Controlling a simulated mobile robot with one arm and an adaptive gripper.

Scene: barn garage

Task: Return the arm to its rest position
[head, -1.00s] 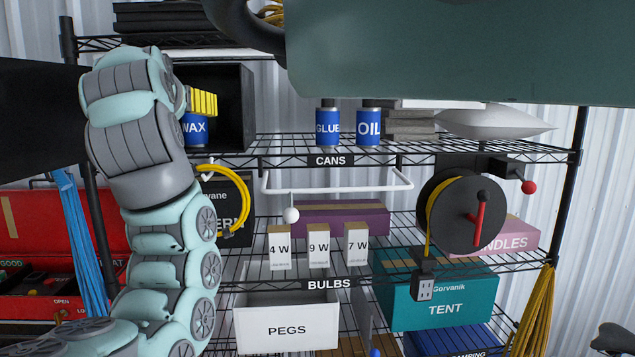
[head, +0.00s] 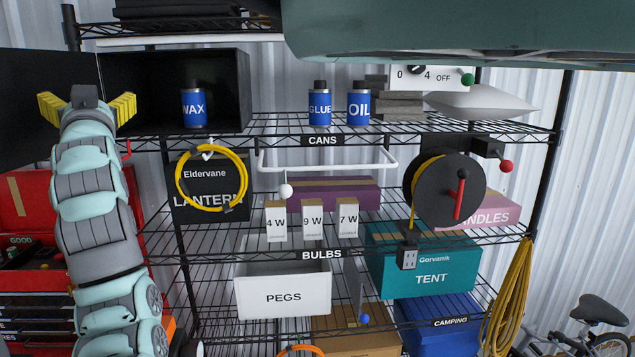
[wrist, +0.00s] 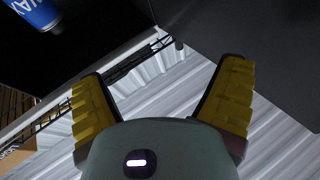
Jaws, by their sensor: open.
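My gripper (head: 87,103) is at the left of the head view, with its yellow fingers spread wide and nothing between them. It is in front of the left side of the shelf, left of the blue WAX can (head: 194,107), and apart from it. In the wrist view my gripper (wrist: 165,95) also shows open and empty, with the corrugated wall beyond. The WAX can (wrist: 38,12) is at that view's top left corner. My arm rises from the bottom left of the head view.
The WAX can stands in a black box (head: 235,90) whose dark door (head: 45,105) is swung open at left. The GLUE can (head: 319,105) and OIL can (head: 358,104) stand on the same shelf. A red tool chest (head: 30,205) is behind my arm. A cable reel (head: 440,188) hangs at right.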

